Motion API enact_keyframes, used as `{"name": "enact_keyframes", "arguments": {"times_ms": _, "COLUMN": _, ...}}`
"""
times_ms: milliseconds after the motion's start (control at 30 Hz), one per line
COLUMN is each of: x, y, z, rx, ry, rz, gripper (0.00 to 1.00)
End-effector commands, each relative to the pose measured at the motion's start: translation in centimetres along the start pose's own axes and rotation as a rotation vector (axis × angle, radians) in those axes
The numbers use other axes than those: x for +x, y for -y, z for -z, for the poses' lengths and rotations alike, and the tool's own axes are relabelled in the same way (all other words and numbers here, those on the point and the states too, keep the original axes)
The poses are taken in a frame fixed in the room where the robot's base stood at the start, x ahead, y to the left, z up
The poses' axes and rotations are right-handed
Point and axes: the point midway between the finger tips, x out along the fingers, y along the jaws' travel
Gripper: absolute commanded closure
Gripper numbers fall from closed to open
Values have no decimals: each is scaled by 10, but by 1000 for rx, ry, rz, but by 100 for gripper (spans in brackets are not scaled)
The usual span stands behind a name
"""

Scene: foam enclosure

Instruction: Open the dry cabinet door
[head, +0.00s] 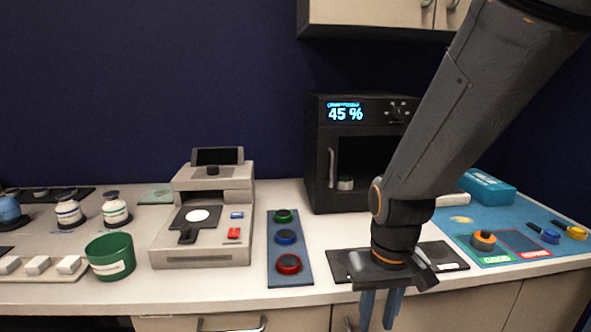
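The dry cabinet (318,195) is a black box at the back of the counter, right of centre. Its display reads 45 %. Its door (369,152) has a dark window and looks shut, with a vertical grey handle (331,167) on its left side. A small jar (345,183) shows through the window. My arm covers the right part of the cabinet. My gripper (379,309) points down at the counter's front edge, below and in front of the cabinet, apart from the handle. Two blue-grey fingers show with a gap between them, holding nothing visible.
A grey instrument (205,255) and a strip with green, blue and red buttons (289,275) stand left of the cabinet. A black mat (452,257) lies beneath my gripper. A blue mat (475,222) with tools is at right. A wall cupboard (350,12) hangs above.

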Motion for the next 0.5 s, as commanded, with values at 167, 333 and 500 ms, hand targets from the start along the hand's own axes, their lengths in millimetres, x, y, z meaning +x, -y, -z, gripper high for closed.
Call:
{"name": "enact_keyframes", "arguments": {"times_ms": 167, "x": -50, "y": 0, "z": 84, "rx": -29, "ry": -92, "rz": 10, "gripper": 72}}
{"name": "enact_keyframes", "arguments": {"times_ms": 333, "x": -120, "y": 3, "z": 191, "rx": -92, "ry": -202, "rz": 25, "gripper": 72}}
{"name": "enact_keyframes", "arguments": {"times_ms": 500, "x": -183, "y": 6, "z": 270, "rx": -150, "ry": -293, "rz": 34, "gripper": 72}}
